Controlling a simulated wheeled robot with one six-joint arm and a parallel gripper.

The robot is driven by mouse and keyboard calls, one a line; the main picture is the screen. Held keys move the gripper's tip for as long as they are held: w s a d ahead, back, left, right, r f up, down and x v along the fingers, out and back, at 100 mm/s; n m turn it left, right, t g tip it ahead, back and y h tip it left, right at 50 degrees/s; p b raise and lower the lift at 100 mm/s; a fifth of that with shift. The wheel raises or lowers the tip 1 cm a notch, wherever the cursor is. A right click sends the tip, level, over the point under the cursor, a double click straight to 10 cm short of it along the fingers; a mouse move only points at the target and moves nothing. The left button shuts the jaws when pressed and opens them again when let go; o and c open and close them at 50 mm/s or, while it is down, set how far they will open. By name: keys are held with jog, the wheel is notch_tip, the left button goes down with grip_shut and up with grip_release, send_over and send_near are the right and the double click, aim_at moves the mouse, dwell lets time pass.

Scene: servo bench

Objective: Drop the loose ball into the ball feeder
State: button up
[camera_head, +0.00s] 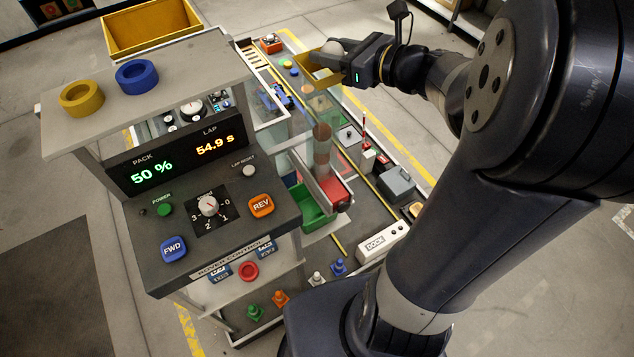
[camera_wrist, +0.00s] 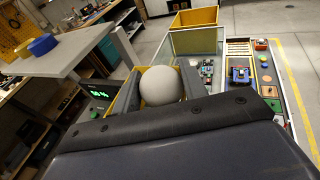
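No feeder is labelled. An upright brown and grey cylinder (camera_head: 322,148) stands mid-bench, nearer the camera than my gripper, beside a red block and a green tray; I cannot tell whether it belongs to the feeder.
A control console (camera_head: 215,205) with a shelf holding yellow (camera_head: 82,98) and blue rings (camera_head: 137,75) stands at left. A yellow bin (camera_head: 150,25) is behind it. A white DOCK block (camera_head: 382,240), small pegs and a grey box (camera_head: 397,181) lie along the bench.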

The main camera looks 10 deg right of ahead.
aim_at(333, 43)
jog(key=o, duration=0.5)
jog(key=shift+s+d, duration=0.1)
jog(key=shift+s+d, duration=0.2)
jog(key=shift+d, duration=0.05)
jog(key=b+v, duration=0.1)
jog(key=v, duration=0.9)
jog(key=shift+a+r+b, duration=0.15)
jog(key=shift+r+b, duration=0.05)
jog(key=shift+b, duration=0.15)
jog(key=p+x, duration=0.1)
jog(key=x, duration=0.9)
jog(key=shift+w+a+f+p, duration=0.1)
jog(key=shift+w+a+p, duration=0.05)
jog(key=shift+p, duration=0.2)
jog(key=shift+w+r+p, duration=0.15)
jog(key=shift+r+p, duration=1.25)
jog(key=shift+r, duration=0.15)
